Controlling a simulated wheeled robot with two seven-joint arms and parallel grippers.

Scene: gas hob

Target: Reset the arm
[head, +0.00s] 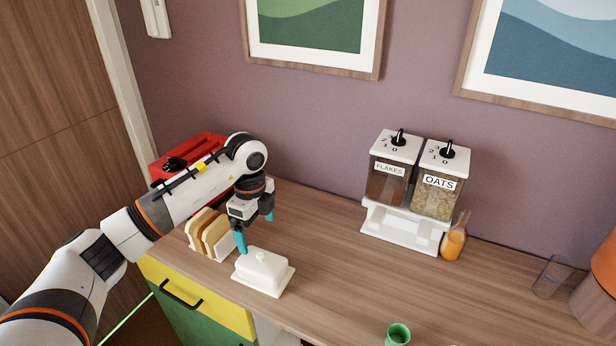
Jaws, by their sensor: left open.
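My left arm comes in from the left and reaches over the wooden counter (335,270). My left gripper (255,232) points down with its teal fingertips apart. It is open, and I see nothing between the fingers. It hangs just behind a white butter dish (263,268) with a lid, and next to a rack of bread slices (207,232). Whether a fingertip touches either of them I cannot tell. My right gripper is not in view.
A red toaster-like appliance (205,144) is partly hidden behind my left arm. Two dispensers, flakes (388,185) and oats (436,198), stand on a white base. A bottle of orange liquid (454,241), a green cup (398,334) and a clear glass (551,279) stand right. The middle counter is clear.

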